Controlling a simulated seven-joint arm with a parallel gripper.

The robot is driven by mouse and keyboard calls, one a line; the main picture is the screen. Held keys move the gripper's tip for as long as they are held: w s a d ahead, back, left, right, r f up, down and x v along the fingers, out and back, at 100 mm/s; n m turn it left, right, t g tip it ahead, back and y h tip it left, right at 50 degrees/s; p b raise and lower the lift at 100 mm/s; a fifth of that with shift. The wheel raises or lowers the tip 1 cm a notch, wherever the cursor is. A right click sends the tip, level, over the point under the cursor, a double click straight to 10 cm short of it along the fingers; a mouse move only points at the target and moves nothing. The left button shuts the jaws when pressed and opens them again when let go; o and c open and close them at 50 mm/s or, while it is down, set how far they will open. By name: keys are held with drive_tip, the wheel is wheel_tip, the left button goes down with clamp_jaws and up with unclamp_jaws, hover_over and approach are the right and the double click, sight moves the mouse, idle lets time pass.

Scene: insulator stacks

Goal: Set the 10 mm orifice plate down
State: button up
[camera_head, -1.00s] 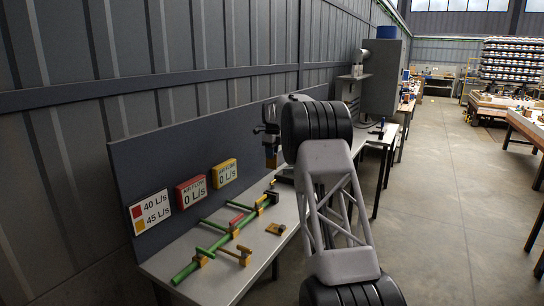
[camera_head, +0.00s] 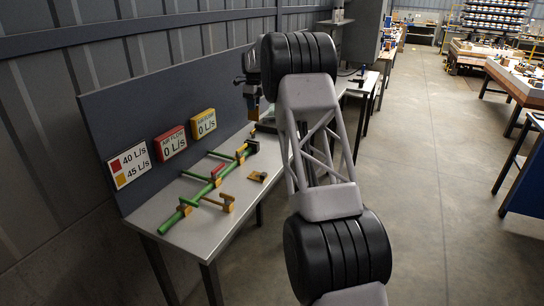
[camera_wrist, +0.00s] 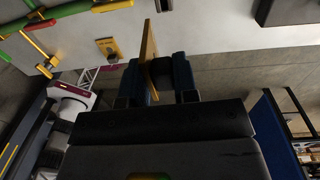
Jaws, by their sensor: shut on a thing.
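My gripper (camera_wrist: 157,82) is shut on a thin yellow-brown plate (camera_wrist: 149,48), which I take for the 10 mm orifice plate. The plate stands edge-on between the dark blue fingers and sticks out past their tips; its size marking cannot be read. In the head view my gripper (camera_head: 252,97) is above the far part of the grey bench (camera_head: 186,242), and a small orange-brown bit shows at its tip. The bench surface also lies beyond the plate in the wrist view. I see no contact between plate and bench.
A green pipe rig (camera_head: 200,195) with yellow supports and a red piece lies along the bench. A small yellow block (camera_head: 257,176) lies right of it, and a brass-coloured stand (camera_head: 222,203) nearer. Display signs (camera_head: 171,143) hang on the back panel. Bare bench surrounds the block.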

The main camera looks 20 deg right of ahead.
drive_tip(key=s+d+f, duration=0.1)
drive_tip(key=s+f, duration=0.4)
drive_tip(key=s, duration=0.8)
drive_tip(key=s+d+f, duration=0.1)
drive_tip(key=s+f, duration=0.5)
drive_tip(key=s, duration=0.7)
drive_tip(key=shift+d, duration=0.2)
drive_tip(key=shift+w, duration=0.15)
drive_tip(key=w+d+f, duration=0.1)
drive_tip(key=w+d, duration=0.2)
drive_tip(key=w, duration=1.2)
drive_tip(key=shift+w+f, duration=0.2)
drive_tip(key=shift+f, duration=0.1)
drive_tip(key=shift+f, duration=1.7)
drive_tip(key=shift+f, duration=0.15)
